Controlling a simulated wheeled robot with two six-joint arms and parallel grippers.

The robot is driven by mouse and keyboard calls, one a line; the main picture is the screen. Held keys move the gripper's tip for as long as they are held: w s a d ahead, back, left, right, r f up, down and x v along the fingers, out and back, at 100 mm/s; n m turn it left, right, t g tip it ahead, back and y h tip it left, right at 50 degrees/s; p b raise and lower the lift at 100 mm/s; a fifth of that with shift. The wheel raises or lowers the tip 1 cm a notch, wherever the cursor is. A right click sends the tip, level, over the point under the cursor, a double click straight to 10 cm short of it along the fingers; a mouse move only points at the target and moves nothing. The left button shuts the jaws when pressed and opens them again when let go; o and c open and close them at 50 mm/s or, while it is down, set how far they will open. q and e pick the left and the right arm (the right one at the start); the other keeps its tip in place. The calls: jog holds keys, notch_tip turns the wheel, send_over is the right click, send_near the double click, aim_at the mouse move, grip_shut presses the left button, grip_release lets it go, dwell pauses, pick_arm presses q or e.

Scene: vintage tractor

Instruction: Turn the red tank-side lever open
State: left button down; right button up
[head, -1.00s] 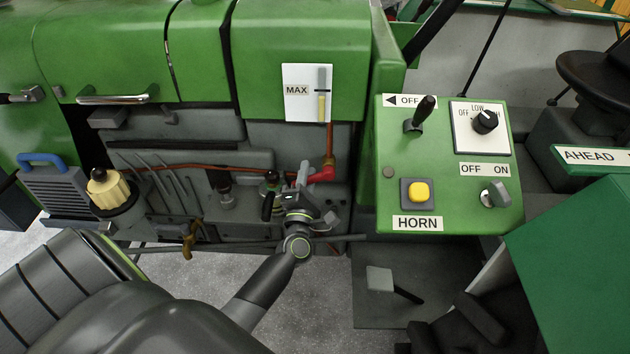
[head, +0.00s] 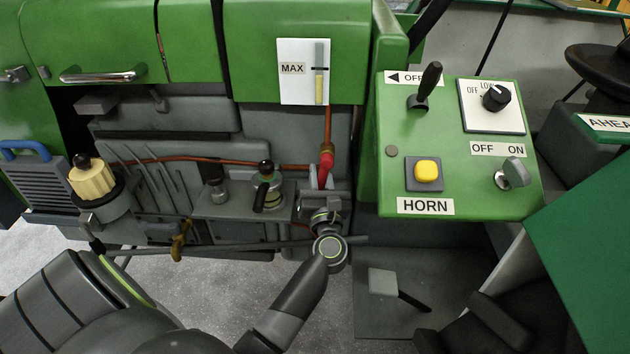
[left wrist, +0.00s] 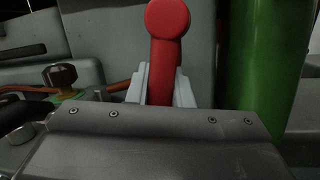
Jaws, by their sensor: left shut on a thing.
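The red lever (head: 324,172) sits on the copper pipe below the green tank (head: 255,50) with the MAX gauge, just left of the control box. It now runs roughly up and down in the head view, in line with the pipe. In the left wrist view the red lever (left wrist: 167,45) stands between the two pale fingers, its round end at the top. My left gripper (head: 323,190) is shut on its lower part, and the gripper body hides the rest. My right gripper is not in view.
A green control box (head: 395,175) with HORN button, knobs and a black lever stands close to the right. A black-handled valve (head: 266,180) is just left of my gripper. A cream-topped canister (head: 87,178) stands further left.

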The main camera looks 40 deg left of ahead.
pick_arm(q)
jog(key=shift+w+d+n+g+y+b, duration=0.15)
jog(key=shift+d+n+g+b, duration=0.15)
jog(key=shift+n, duration=0.35)
jog(key=shift+w+d+n+g+y+b, duration=0.2)
jog(key=shift+n+b, duration=0.15)
jog(key=shift+n, duration=0.3)
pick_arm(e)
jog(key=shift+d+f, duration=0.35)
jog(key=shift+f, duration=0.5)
pick_arm(q)
jog(key=c, duration=1.3)
grip_release()
jog(key=shift+f, duration=0.1)
